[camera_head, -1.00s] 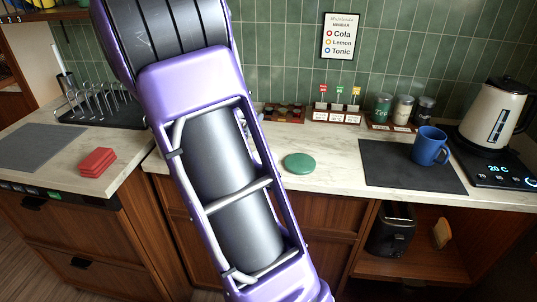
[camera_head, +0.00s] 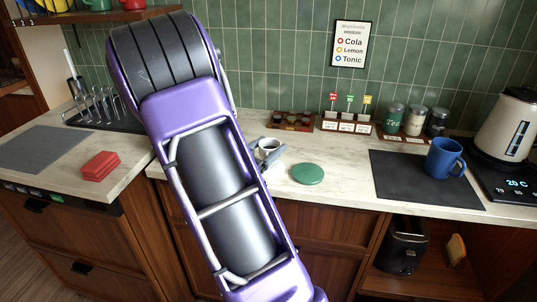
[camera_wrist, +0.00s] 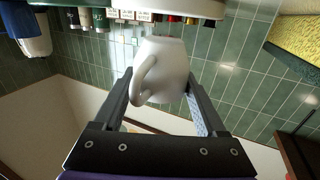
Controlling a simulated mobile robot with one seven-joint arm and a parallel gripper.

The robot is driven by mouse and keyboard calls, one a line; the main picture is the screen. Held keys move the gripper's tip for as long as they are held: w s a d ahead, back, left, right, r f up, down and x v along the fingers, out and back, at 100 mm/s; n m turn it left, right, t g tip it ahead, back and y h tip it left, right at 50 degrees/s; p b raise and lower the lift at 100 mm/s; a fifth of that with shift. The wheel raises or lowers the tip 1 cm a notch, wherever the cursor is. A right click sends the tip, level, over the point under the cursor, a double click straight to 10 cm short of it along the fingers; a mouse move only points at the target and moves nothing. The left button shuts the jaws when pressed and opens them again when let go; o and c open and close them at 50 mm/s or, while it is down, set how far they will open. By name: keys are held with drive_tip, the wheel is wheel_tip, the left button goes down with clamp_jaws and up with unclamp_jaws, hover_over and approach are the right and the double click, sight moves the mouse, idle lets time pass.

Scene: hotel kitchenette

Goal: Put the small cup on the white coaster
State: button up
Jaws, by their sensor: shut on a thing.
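The small cup (camera_head: 268,146) is white, with a handle, and shows just right of my arm at the counter in the head view. In the wrist view the cup (camera_wrist: 165,68) sits between both fingers of my gripper (camera_wrist: 160,88), its handle towards the left. My gripper (camera_head: 272,154) is shut on the cup, and my arm hides most of it in the head view. I cannot tell whether the cup touches the counter. I cannot make out a white coaster; my arm covers part of the counter. A round green coaster (camera_head: 308,174) lies to the right of the cup.
A blue mug (camera_head: 444,158) stands on a dark mat (camera_head: 400,182), beside a kettle (camera_head: 508,125). Jars (camera_head: 413,120), small signs (camera_head: 347,126) and a reddish tray (camera_head: 291,119) line the back. Red coasters (camera_head: 100,165) and a dish rack (camera_head: 104,112) are at left.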

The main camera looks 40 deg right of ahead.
drive_tip(key=shift+f, duration=0.85)
drive_tip(key=shift+f, duration=0.1)
drive_tip(key=shift+f+b, duration=0.15)
drive_tip(key=shift+b, duration=0.15)
drive_tip(key=o, duration=1.5)
drive_tip(key=shift+c, duration=0.2)
drive_tip(key=shift+r, duration=0.2)
drive_tip(key=shift+a+r+p, duration=0.1)
drive_tip(key=shift+a+p, duration=0.05)
drive_tip(key=shift+p, duration=0.15)
drive_tip(key=v, duration=1.1)
drive_tip(key=shift+a, duration=0.35)
drive_tip(key=shift+s, duration=0.15)
